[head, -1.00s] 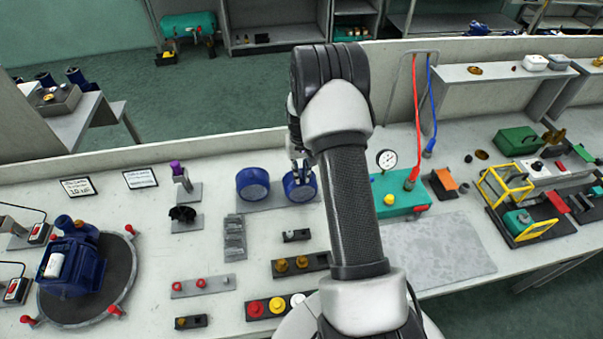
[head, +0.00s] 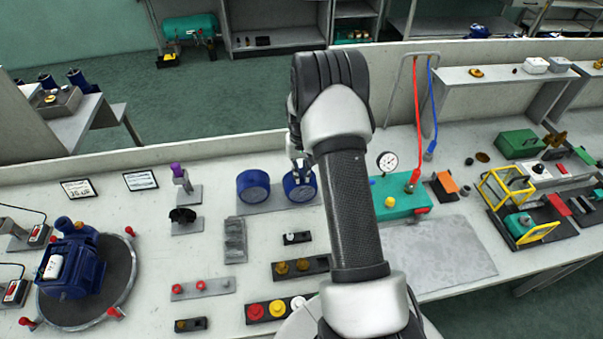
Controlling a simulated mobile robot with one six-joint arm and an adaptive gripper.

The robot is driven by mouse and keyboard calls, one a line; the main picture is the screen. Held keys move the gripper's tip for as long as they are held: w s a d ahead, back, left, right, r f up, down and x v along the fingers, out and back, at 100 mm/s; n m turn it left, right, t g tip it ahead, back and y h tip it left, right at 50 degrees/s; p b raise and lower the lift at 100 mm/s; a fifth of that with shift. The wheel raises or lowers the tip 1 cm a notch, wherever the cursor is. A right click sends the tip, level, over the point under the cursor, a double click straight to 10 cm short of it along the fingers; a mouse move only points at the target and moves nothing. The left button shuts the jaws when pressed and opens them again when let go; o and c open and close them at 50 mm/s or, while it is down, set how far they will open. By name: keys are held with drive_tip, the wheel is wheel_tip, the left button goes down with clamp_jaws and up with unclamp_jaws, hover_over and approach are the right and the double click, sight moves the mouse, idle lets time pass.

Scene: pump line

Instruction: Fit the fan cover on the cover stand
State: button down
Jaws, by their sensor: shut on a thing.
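Two blue round covers with grey grille faces are at the back middle of the bench in the head view. The right one is the fan cover (head: 301,190) at my gripper (head: 301,171). My gripper is shut on its upper rim; my arm hides part of it. The other blue cover (head: 253,186) is just to its left, apart from it. A flat grey plate (head: 276,204), which looks like the cover stand, lies under both. I cannot tell whether the held cover touches the plate.
A blue pump motor (head: 72,262) sits on a round turntable at left. A black fan (head: 183,215) stands on a small plate left of the covers. A teal gauge unit (head: 400,196) is right of my arm. A grey mat (head: 440,255) at right is clear.

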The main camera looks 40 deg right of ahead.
drive_tip(key=shift+w+d, duration=0.25)
drive_tip(key=shift+w, duration=0.25)
drive_tip(key=shift+w+d, duration=0.25)
drive_tip(key=shift+w, duration=0.2)
drive_tip(key=c, duration=1.5)
unclamp_jaws()
drive_tip(key=shift+r, duration=0.1)
drive_tip(key=shift+r+p, duration=1.5)
drive_tip(key=shift+r, duration=1.45)
wheel_tip(320, 180, up, 12)
